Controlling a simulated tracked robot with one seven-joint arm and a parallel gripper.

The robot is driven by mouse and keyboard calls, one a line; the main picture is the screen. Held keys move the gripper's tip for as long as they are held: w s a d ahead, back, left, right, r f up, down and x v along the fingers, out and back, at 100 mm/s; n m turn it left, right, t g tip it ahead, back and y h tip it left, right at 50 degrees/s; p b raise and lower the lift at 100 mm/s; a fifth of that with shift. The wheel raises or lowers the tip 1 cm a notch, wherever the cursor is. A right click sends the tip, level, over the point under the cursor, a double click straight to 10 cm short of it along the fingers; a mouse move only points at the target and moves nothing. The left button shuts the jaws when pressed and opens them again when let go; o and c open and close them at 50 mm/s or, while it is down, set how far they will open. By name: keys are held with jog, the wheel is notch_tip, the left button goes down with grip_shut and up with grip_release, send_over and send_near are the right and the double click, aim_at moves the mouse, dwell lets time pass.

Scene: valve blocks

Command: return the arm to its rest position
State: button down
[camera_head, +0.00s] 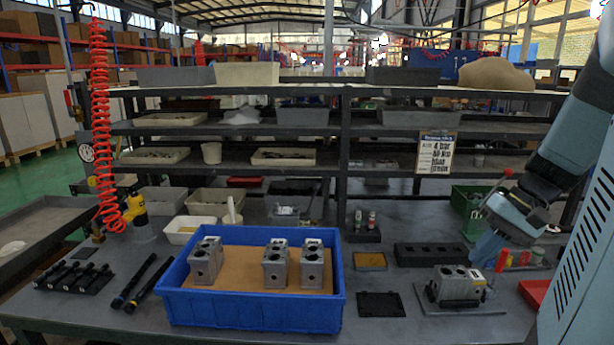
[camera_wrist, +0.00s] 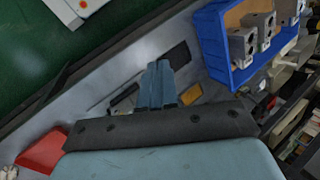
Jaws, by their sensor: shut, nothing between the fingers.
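My arm comes in from the right edge in the head view, bent, with my gripper (camera_head: 484,252) low at the right side of the bench. In that view it appears just above and behind a grey valve block (camera_head: 457,286) on a flat plate; I cannot tell the exact gap. In the wrist view my gripper (camera_wrist: 158,88) has its two blue-grey fingers together, with nothing between them. A blue box (camera_head: 250,308) holds 3 grey valve blocks, one at left (camera_head: 206,262) and two at right. The blue box (camera_wrist: 213,55) also shows at the upper right of the wrist view.
A red tray (camera_head: 535,293) lies at the bench's right; it shows at left in the wrist view (camera_wrist: 43,152). A green bin (camera_head: 468,212) stands behind. Black tools (camera_head: 140,284) lie left of the box. Shelves (camera_head: 230,130) rise behind the bench.

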jog(key=s+a+r+n+t+h, duration=0.3)
jog(key=s+a+r+t+h, duration=0.2)
jog(key=a+r, duration=0.3)
jog(key=s+a, duration=0.1)
jog(key=a, duration=0.2)
jog(key=shift+s+a+n+h, duration=0.3)
jog(key=shift+n, duration=0.1)
